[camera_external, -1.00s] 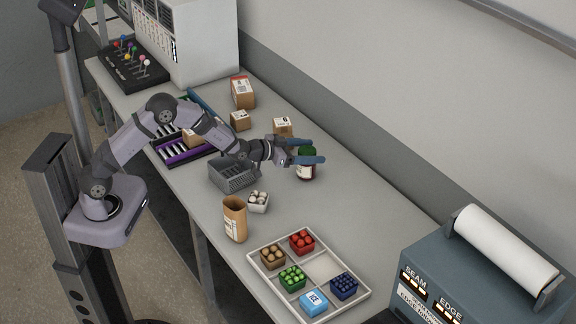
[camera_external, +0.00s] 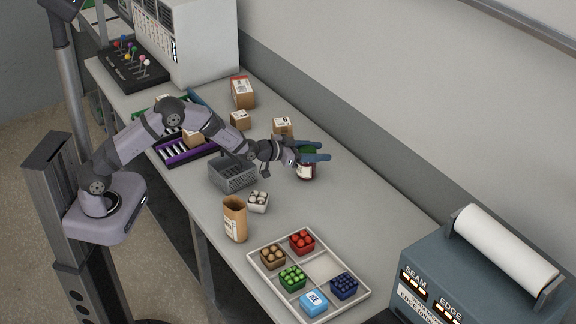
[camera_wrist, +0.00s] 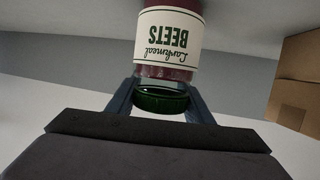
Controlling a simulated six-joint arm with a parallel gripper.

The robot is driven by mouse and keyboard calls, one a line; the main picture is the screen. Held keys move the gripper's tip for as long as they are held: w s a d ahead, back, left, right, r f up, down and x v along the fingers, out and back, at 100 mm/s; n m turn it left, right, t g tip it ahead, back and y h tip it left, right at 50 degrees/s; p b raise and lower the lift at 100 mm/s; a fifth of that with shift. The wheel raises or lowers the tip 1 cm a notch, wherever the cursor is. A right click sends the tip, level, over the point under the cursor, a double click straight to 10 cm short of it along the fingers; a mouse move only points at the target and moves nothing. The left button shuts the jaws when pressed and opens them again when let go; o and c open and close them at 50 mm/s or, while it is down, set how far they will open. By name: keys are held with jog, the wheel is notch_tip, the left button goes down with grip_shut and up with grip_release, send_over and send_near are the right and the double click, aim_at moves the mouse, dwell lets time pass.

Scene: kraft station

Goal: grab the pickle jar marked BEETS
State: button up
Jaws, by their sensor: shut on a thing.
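The pickle jar (camera_external: 305,172) has a dark red body, a green lid and a white label. It stands on the bench right of the grey basket in the outside view. In the wrist view the jar (camera_wrist: 168,45) appears upside down, and its label reads "Larkmeal BEETS". My gripper (camera_external: 312,153) is at the top of the jar, with its blue fingers on either side. In the wrist view the fingers of my gripper (camera_wrist: 160,92) flank the jar near its green lid and are shut on it. The jar's base is out of the wrist view.
A cardboard box (camera_external: 283,127) stands just behind the jar; a box (camera_wrist: 298,85) shows at the wrist view's right edge. The grey basket (camera_external: 233,175) is to the left. A divided white tray (camera_external: 262,271) with small punnets lies in front. Bench right of the jar is clear.

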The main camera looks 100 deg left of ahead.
notch_tip(320, 180, up, 10)
jog(key=b, duration=0.2)
jog(key=shift+r+b, duration=0.15)
jog(key=shift+b, duration=0.2)
